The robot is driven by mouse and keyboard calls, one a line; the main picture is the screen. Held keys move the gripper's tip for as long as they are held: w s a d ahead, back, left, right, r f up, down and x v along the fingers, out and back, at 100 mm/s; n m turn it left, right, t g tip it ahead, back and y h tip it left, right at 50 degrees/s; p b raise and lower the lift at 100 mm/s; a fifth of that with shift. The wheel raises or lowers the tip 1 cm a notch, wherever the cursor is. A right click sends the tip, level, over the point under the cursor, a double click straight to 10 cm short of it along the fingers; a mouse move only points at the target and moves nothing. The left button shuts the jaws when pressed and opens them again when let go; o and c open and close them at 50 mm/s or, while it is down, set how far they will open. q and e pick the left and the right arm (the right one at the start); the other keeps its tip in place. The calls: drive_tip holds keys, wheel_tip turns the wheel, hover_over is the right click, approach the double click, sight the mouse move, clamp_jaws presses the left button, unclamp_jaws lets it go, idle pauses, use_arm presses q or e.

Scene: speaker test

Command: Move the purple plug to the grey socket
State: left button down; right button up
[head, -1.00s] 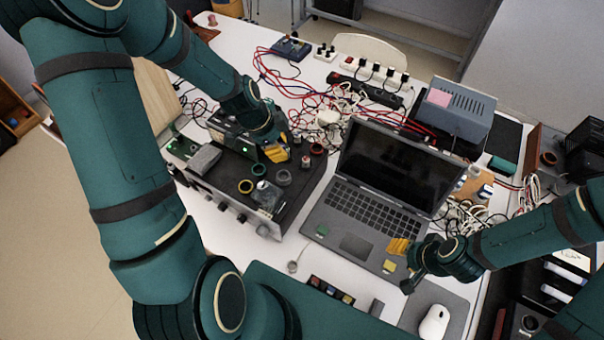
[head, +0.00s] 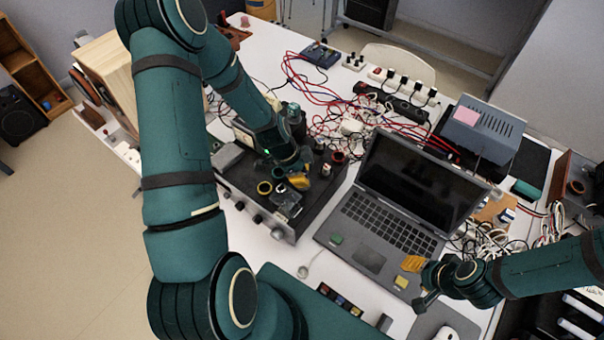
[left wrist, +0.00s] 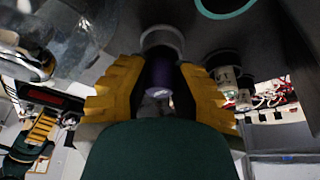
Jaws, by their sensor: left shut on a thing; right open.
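My left gripper (head: 298,182) is low over the black box of equipment (head: 322,190). In the left wrist view its yellow fingers (left wrist: 158,92) are shut on the purple plug (left wrist: 158,77). The grey socket (left wrist: 162,41) shows as a light ring at the far end of the plug, in line with it. I cannot tell whether the plug is inside the ring or just short of it. In the head view the gripper hides the plug and the grey socket. My right gripper (head: 413,264) is open and empty over the laptop's front right corner.
A yellow ring (head: 264,188) and a clear container (head: 287,205) are close beside my left gripper. A brown-red ring (head: 339,157) is behind it. The laptop (head: 368,258) stands to the right. Tangled cables (head: 318,105) cover the table behind.

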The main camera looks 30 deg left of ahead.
use_arm(q)
drive_tip(key=shift+f+b, duration=0.35)
drive_tip(key=shift+b, duration=0.1)
drive_tip(key=c, duration=0.9)
unclamp_jaws()
drive_tip(key=shift+r, duration=0.15)
